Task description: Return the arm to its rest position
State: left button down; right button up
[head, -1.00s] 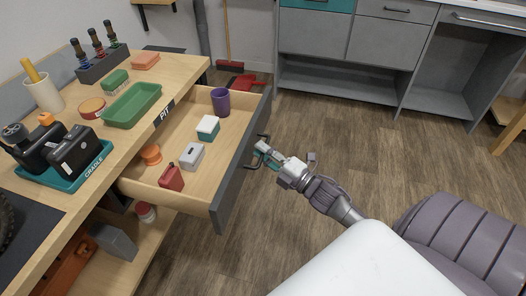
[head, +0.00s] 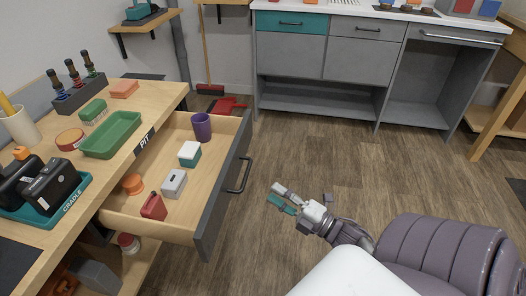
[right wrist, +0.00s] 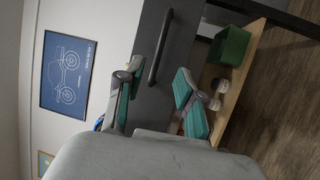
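My right gripper (head: 284,199) is in the head view, over the floor to the right of the open drawer. Its fingers are apart with nothing between them. In the right wrist view the two fingers (right wrist: 158,95) stand open, and the drawer's dark front with its handle (right wrist: 160,48) lies beyond them. In the head view the handle (head: 240,176) is clear of the gripper, with a gap between them. My left gripper is not in view.
The drawer (head: 222,190) stands open from the workbench, holding a purple cup (head: 201,127), a teal-and-white box (head: 189,153), a grey box (head: 173,183), a red can (head: 153,206) and an orange item (head: 132,183). The floor (head: 310,150) right of it is clear. Grey cabinets (head: 290,55) stand behind.

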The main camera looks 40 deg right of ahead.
jog(key=shift+s+d+f, duration=0.1)
jog(key=shift+s+d, duration=0.1)
jog(key=shift+s, duration=0.5)
